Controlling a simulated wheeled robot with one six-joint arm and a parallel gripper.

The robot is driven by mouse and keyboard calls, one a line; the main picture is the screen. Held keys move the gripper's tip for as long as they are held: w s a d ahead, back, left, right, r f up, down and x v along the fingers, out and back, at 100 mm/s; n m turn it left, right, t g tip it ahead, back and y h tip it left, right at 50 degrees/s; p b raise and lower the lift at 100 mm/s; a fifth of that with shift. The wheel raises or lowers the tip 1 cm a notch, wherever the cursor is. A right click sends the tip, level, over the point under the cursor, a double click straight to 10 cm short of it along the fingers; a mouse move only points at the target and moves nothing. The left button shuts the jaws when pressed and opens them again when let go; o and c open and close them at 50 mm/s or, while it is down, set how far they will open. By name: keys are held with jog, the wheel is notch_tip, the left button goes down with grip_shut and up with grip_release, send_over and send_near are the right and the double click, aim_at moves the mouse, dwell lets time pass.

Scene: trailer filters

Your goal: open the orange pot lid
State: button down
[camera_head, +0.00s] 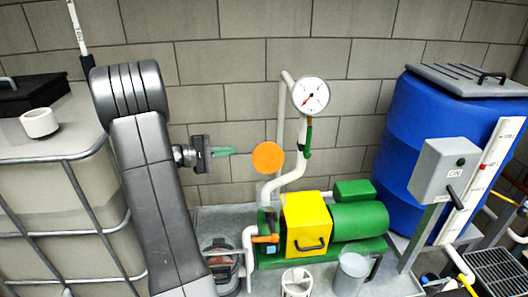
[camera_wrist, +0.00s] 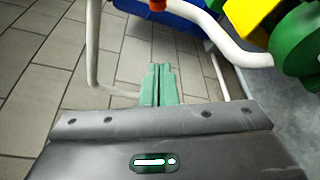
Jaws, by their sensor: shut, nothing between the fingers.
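A round orange disc (camera_head: 267,157), which looks like the orange pot lid, faces me in the head view, in front of the white pipe by the wall. Its hinge and what lies behind it are hidden. My gripper (camera_head: 232,151) is just left of the disc, with green fingers pointing right toward it and a small gap between. In the wrist view my gripper's fingers (camera_wrist: 160,68) are together and empty.
A yellow box (camera_head: 307,222) and green motor (camera_head: 358,222) sit on the bench below. A pressure gauge (camera_head: 310,95) tops the white pipe (camera_head: 270,190). A blue barrel (camera_head: 420,145) stands right, a caged tank (camera_head: 35,185) left. A clear pot (camera_head: 221,262) stands below my arm.

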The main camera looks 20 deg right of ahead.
aim_at(258, 147)
jog(key=s+d, duration=0.1)
jog(key=d, duration=0.2)
jog(key=d+p, duration=0.1)
jog(key=d, duration=0.2)
jog(key=s+d+p, duration=0.1)
jog(key=d, duration=0.2)
jog(key=shift+s+r, duration=0.1)
jog(key=shift+s, duration=0.45)
jog(key=shift+m+b, duration=0.3)
jog(key=shift+b, duration=0.65)
jog(key=b, duration=0.1)
jog(key=m+b, duration=0.1)
jog(key=b, duration=0.1)
jog(key=shift+s+a+r, duration=0.15)
jog(key=shift+s, duration=0.15)
jog(key=b, duration=0.2)
jog(key=shift+s+r+m+h+b, duration=0.2)
jog(key=shift+r+m+h+b, duration=0.1)
jog(key=shift+r+m+h, duration=0.1)
jog(key=shift+s+r, duration=0.1)
jog(key=shift+r, duration=0.2)
jog(key=shift+a, duration=0.2)
jog(key=s+a, duration=0.1)
jog(key=a, duration=1.2)
jog(key=shift+a+r, duration=0.25)
jog(key=shift+r, duration=0.15)
